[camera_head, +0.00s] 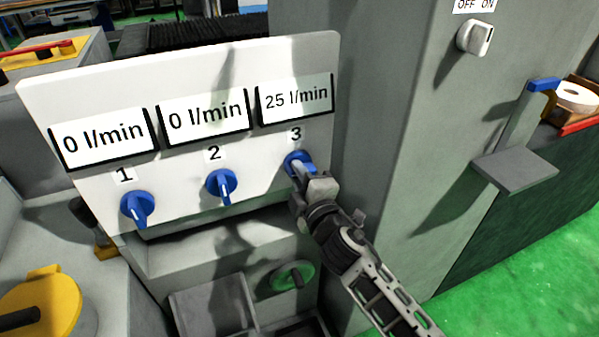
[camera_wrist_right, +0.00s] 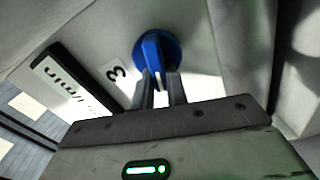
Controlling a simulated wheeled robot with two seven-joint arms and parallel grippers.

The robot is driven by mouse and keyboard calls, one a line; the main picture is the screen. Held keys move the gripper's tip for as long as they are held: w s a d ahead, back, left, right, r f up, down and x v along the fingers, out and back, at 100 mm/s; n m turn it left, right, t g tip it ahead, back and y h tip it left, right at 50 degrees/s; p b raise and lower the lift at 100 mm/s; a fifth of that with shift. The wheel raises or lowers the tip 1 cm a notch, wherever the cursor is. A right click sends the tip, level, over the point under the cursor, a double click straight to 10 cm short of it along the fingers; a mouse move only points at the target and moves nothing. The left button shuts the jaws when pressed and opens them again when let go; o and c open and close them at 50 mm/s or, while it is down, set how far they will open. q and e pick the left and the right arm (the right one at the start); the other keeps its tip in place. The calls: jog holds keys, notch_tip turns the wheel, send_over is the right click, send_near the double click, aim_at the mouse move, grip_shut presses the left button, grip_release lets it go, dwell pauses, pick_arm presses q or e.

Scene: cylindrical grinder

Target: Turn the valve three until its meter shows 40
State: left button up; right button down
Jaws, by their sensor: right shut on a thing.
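Valve three (camera_head: 296,160) is a blue knob under the number 3 on the white panel. Its meter (camera_head: 296,98) reads 25 l/min. My right gripper (camera_head: 303,176) is shut on the valve's handle, and its body hides part of the knob. In the right wrist view the blue valve (camera_wrist_right: 154,52) shows with the two fingers (camera_wrist_right: 162,84) at either side of its handle. The meter appears there only at a steep angle. My left gripper is not in view.
Valve one (camera_head: 138,207) and valve two (camera_head: 221,186) are blue knobs to the left, and their meters read 0 l/min. A grey machine column (camera_head: 390,130) with an OFF/ON switch (camera_head: 475,38) stands right of the panel. A green handwheel (camera_head: 291,276) sits below.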

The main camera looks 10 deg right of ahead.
jog(key=shift+d+f+n+p, duration=0.1)
jog(key=shift+f+n, duration=0.1)
jog(key=shift+n, duration=1.45)
jog(key=shift+f+n+p, duration=0.15)
jog(key=shift+f+n, duration=0.05)
jog(key=shift+n, duration=1.5)
jog(key=shift+d+f+n+p, duration=0.1)
jog(key=shift+f+n, duration=0.1)
jog(key=shift+n, duration=1.45)
jog(key=c, duration=1.4)
grip_release()
